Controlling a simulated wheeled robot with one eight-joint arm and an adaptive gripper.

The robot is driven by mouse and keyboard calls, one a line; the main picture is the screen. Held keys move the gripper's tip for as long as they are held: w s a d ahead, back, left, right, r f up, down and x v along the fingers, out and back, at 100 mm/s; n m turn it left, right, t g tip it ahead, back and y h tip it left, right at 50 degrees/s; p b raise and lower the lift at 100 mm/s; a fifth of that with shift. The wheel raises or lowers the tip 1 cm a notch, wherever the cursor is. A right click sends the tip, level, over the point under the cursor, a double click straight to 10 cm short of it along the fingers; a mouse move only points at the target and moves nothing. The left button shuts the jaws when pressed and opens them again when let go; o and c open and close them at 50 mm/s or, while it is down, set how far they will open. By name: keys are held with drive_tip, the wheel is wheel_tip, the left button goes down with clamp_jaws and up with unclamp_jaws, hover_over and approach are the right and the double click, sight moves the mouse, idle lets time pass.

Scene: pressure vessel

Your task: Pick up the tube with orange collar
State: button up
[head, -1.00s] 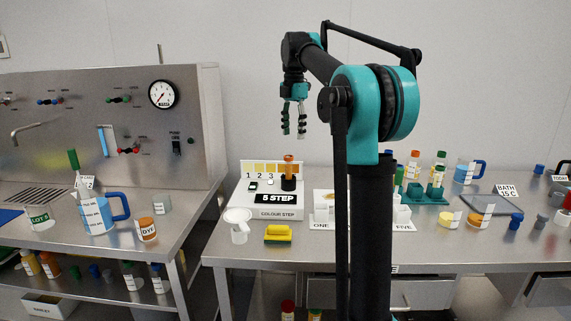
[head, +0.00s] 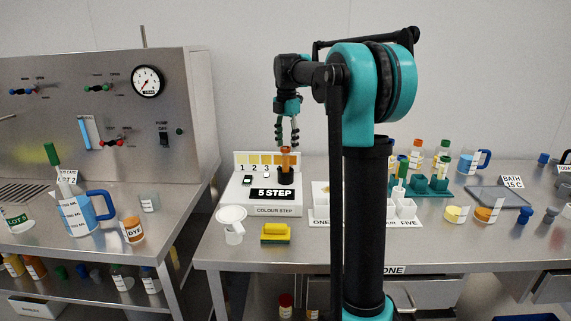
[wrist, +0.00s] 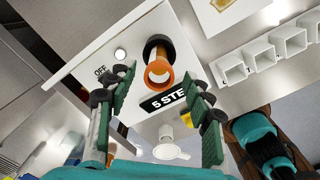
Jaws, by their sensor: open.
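The tube with an orange collar (head: 285,162) stands upright in a black holder (head: 285,178) on the white "5 STEP" colour step unit (head: 277,210). My gripper (head: 287,143) points down just above the tube, with its fingers spread and nothing held. In the wrist view the tube's orange collar (wrist: 158,72) shows as a ring with an open mouth. It lies between the two fingertips (wrist: 161,82) in the picture, and the fingers look apart from it. Exact height above the collar is hard to tell.
A white funnel cup (head: 232,222) and a yellow-green sponge (head: 276,232) stand at the unit's front left. A white rack of small cups (head: 402,207) and a teal holder (head: 430,188) with bottles stand to the right. A blue-handled jug (head: 75,215) is on the left bench.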

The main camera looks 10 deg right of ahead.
sight(285, 160)
drive_tip(key=shift+s+a+f, duration=0.1)
drive_tip(key=shift+a+f, duration=0.05)
drive_tip(key=shift+f, duration=1.6)
drive_tip(key=shift+s+a+f, duration=0.1)
drive_tip(key=shift+f, duration=1.65)
drive_tip(key=c, duration=1.1)
